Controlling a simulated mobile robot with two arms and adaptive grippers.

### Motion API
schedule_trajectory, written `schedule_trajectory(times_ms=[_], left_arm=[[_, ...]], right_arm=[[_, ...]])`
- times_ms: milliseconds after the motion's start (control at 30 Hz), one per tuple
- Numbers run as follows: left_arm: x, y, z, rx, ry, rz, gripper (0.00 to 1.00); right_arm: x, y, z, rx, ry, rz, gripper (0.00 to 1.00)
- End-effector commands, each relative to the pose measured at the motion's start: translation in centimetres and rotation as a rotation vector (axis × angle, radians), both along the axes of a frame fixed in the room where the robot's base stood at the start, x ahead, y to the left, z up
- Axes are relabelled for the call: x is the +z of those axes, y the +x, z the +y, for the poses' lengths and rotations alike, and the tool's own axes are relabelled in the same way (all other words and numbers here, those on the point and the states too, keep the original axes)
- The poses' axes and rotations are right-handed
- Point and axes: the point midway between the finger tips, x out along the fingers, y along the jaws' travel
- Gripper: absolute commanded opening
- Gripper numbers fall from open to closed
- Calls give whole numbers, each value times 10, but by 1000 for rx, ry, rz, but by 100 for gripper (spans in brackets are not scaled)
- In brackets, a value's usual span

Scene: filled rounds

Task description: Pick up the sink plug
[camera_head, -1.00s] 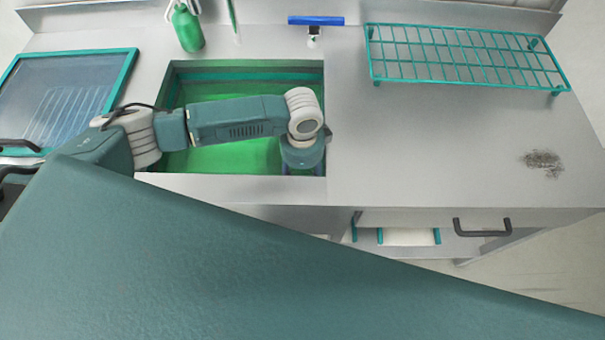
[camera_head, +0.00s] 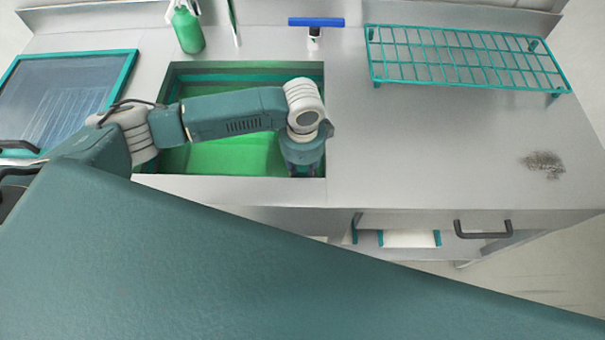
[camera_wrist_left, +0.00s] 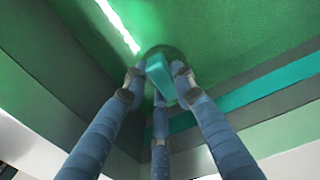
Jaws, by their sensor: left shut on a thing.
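The sink plug (camera_wrist_left: 159,78) shows in the left wrist view as a small teal block over a dark round patch, between my fingertips. My left gripper (camera_wrist_left: 157,83) has its fingers closed around the block. In the head view my left gripper (camera_head: 302,168) is at the right front corner of the green sink (camera_head: 205,157), pointing down. Its fingertips and the plug are hidden there by my own wrist. I cannot tell whether the plug touches the sink floor. My right gripper is not in view.
A teal wire rack (camera_head: 455,60) stands at the back right. A green bottle (camera_head: 188,30) and a blue-handled tap (camera_head: 315,24) are behind the sink. A metal scourer (camera_head: 544,164) lies at the right. The counter (camera_head: 430,150) between is clear.

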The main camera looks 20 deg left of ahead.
Motion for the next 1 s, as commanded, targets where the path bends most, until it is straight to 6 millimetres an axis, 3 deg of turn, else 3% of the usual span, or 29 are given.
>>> schedule_trajectory(times_ms=[400,600,800,1000], left_arm=[[112,2,0,-1,-2,-6,0],[153,1,0,-1,-1,-2,0],[171,0,0,0,1,0,0],[175,0,0,1,1,1,0]], right_arm=[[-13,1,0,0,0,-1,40],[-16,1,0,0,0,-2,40],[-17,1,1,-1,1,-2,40],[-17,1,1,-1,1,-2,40]])
